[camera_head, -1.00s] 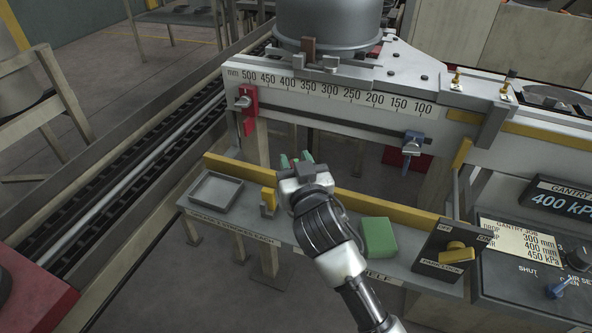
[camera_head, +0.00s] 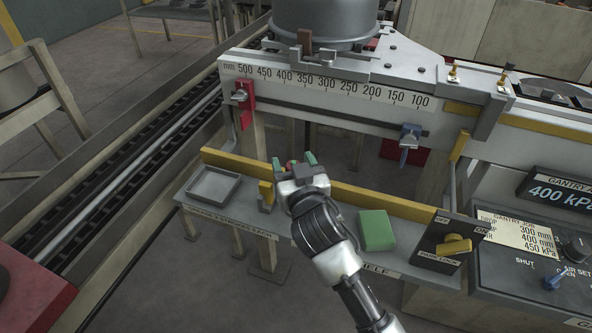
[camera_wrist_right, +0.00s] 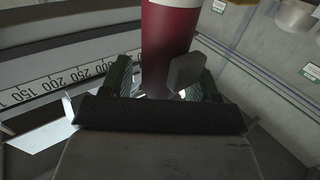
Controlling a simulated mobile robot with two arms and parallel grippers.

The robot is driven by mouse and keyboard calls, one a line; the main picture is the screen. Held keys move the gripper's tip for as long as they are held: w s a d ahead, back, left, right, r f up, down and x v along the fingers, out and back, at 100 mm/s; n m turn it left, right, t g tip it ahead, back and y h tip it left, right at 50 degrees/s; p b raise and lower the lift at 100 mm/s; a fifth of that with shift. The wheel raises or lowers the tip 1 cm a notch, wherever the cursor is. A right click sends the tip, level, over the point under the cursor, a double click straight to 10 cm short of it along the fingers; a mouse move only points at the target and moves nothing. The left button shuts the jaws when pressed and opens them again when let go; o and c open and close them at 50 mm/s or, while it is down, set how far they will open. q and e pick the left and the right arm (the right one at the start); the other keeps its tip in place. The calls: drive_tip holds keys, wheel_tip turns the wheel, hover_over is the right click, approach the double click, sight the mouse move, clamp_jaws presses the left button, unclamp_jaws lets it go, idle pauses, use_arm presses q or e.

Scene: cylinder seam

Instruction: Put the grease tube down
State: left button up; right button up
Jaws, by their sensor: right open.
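The grease tube (camera_wrist_right: 168,40) is a dark red cylinder with a white band in the right wrist view. It stands between the green fingers of my right gripper (camera_wrist_right: 165,80), which are apart with a gap beside it. In the head view, only a small red bit of it (camera_head: 291,165) shows between the fingertips of my right gripper (camera_head: 293,162). The gripper is over the shelf (camera_head: 335,243), near its yellow back rail. The gripper hides the tube's foot, so I cannot tell what it rests on. My left gripper is out of view.
A yellow-handled switch box (camera_head: 448,243) ends the shelf. The scale beam (camera_head: 330,95) runs behind.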

drive_tip(key=shift+s, duration=0.25)
drive_tip(key=b+v, duration=0.1)
drive_tip(key=v, duration=1)
drive_tip(key=shift+s, duration=0.3)
drive_tip(key=shift+d+r, duration=0.1)
